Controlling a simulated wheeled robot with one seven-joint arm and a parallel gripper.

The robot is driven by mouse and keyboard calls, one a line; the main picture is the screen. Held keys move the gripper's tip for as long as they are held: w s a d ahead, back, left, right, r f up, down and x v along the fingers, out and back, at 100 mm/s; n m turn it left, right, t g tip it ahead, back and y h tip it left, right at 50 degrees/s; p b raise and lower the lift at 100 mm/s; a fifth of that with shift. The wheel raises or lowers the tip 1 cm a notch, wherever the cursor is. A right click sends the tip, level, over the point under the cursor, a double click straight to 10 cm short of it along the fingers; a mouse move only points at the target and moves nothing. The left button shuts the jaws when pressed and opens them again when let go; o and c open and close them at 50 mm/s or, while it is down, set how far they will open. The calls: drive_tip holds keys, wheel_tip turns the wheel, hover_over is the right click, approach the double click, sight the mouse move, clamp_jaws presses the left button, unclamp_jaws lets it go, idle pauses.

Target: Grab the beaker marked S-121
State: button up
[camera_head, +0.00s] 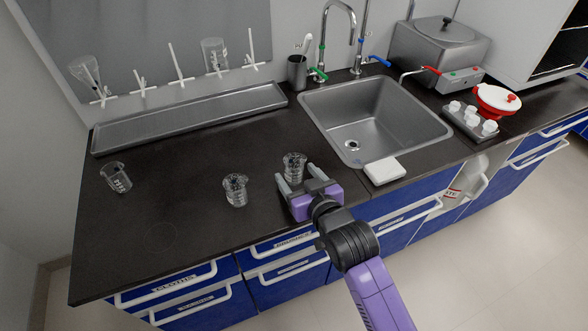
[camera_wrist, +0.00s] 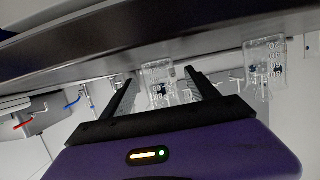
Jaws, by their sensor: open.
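Three clear glass beakers stand on the dark counter: a far-left beaker (camera_head: 116,178), a middle beaker (camera_head: 235,190) and a right beaker (camera_head: 293,162). No S-121 mark is legible on any of them. My gripper (camera_head: 296,173) is open at the right beaker, one finger to each side of its near part. In the wrist view, which looks upside down, that beaker (camera_wrist: 156,74) shows between the two fingers of my gripper (camera_wrist: 160,77). I cannot tell whether a finger touches it. Another beaker (camera_wrist: 266,62) shows to the right there, with white graduation marks.
A steel sink (camera_head: 375,120) with taps lies right of the beakers, a white block (camera_head: 384,170) at its front edge. A metal trough (camera_head: 190,116) runs along the back under a drying rack with glassware. Counter between the far-left and middle beakers is clear.

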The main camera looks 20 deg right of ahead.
drive_tip(key=shift+x, duration=1.3)
drive_tip(key=c, duration=1.5)
drive_tip(key=shift+o, duration=0.2)
drive_tip(key=shift+r, duration=0.15)
